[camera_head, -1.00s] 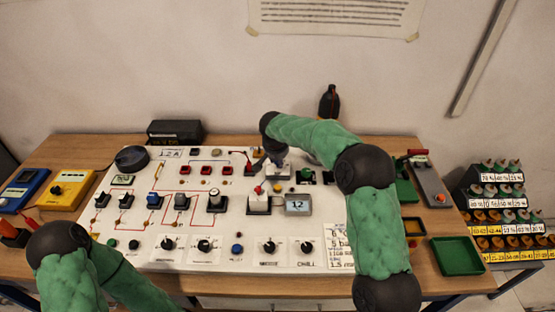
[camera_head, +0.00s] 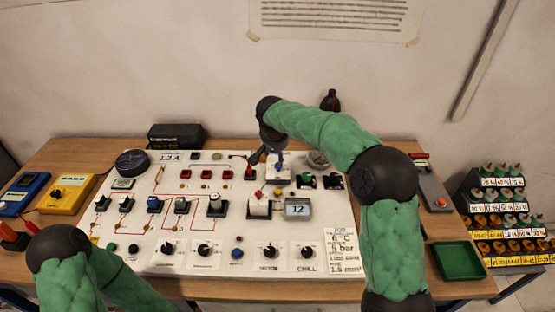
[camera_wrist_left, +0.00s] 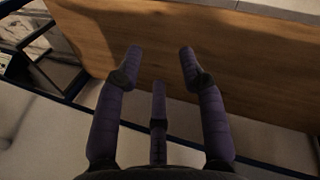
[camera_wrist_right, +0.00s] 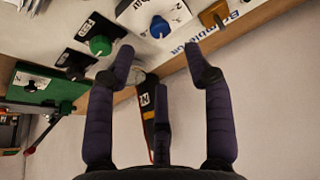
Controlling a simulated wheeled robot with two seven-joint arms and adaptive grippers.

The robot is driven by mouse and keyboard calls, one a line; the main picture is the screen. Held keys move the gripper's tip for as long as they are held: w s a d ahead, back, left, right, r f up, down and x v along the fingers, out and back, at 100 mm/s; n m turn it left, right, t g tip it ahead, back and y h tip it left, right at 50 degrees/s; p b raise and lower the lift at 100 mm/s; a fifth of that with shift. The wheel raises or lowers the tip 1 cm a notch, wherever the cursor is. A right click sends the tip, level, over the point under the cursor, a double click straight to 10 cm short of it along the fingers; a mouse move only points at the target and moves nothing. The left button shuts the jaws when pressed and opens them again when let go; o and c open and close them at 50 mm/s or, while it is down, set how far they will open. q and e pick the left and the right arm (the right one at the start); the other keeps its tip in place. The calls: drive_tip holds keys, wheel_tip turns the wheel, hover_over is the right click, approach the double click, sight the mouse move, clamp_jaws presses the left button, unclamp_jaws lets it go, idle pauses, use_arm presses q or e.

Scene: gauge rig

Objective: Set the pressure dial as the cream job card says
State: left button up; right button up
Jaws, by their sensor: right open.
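A blue knob (camera_head: 281,168) stands on a small white plate at the back of the white panel (camera_head: 150,262). The blue knob also shows in the right wrist view (camera_wrist_right: 160,27), with dark marks on its plate. My right gripper (camera_head: 268,154) is open near it; in the right wrist view its spread fingers (camera_wrist_right: 157,62) hold nothing and the knob is beyond their tips. The cream job card (camera_head: 344,251) at the panel's right has a line reading "bar"; its number is unclear. My left gripper (camera_wrist_left: 160,62) is open and empty, near the wooden table edge.
A green knob (camera_wrist_right: 100,45) is close to the blue one. A display (camera_head: 297,208) reads 12. Black knobs (camera_head: 270,251) line the panel's front. A round gauge (camera_head: 318,158) is partly behind my right arm. A green tray (camera_head: 458,260) is at the right.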

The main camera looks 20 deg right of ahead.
drive_tip(key=v, duration=0.3)
drive_tip(key=shift+r, duration=0.15)
drive_tip(key=shift+r, duration=0.1)
